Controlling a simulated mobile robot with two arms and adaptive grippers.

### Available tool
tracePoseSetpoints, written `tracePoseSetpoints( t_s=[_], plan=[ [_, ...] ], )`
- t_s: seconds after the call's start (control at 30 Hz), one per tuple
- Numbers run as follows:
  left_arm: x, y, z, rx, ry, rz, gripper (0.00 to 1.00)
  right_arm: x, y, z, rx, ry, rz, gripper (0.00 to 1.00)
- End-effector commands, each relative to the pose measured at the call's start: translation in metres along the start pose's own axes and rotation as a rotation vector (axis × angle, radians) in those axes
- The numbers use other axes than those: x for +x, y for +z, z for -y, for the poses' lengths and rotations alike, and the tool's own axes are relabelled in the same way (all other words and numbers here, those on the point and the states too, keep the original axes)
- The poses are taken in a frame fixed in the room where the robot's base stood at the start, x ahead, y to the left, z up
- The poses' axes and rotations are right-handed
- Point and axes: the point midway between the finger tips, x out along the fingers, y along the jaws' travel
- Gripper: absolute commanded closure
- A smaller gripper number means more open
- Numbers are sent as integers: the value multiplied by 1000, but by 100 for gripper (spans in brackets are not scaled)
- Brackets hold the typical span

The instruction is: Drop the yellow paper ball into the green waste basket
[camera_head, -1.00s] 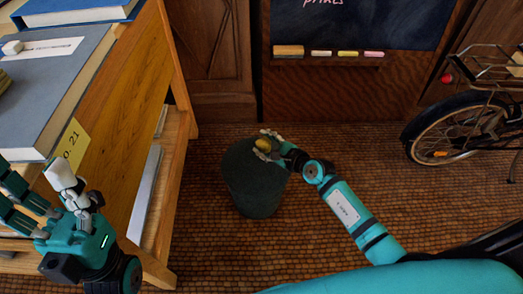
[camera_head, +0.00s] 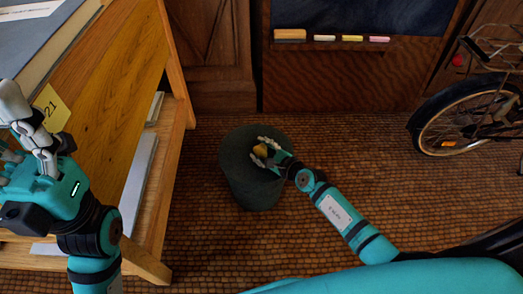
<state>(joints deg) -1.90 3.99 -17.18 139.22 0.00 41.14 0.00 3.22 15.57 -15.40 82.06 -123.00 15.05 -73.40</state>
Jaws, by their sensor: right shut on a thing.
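The yellow paper ball (camera_head: 260,151) is held between the fingers of my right gripper (camera_head: 263,151), which is shut on it. The ball and fingers show against the top of the dark green waste basket (camera_head: 243,178), which stands upright on the floor. How far the ball is above the rim is hard to tell. My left gripper (camera_head: 25,125) is at the left edge beside the wooden desk, far from the ball and basket. Its fingers point upward and are partly cut off, so whether it is open cannot be told.
A wooden desk (camera_head: 112,110) with a yellow number tag and a large book (camera_head: 45,40) fills the left. A chalkboard (camera_head: 360,14) with a chalk ledge stands behind the basket. A bicycle (camera_head: 470,115) stands at right. The woven floor around the basket is clear.

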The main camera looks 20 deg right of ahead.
Motion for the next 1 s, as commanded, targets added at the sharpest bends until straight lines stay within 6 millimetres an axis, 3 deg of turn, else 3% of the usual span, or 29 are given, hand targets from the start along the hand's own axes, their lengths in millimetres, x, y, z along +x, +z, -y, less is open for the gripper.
tracePoseSetpoints(
  t_s=[0.2, 0.23, 0.4, 0.77, 1.0],
  plan=[
    [1, 0, 0, 0, 0, -1, 31, 0, 0, 0, 0, 0, 0, 68],
    [1, 0, 0, 0, 0, -1, 31, 0, 0, 0, 0, 0, 0, 53],
    [1, 0, 0, 0, 0, 0, 31, 0, 0, 0, 0, 0, 0, 31],
    [0, -1, 0, 0, 0, -1, 31, -6, -1, 0, 0, 0, -1, 30],
    [0, 0, 0, 0, 0, -1, 31, -48, -1, -1, -1, 0, -2, 30]
  ],
)
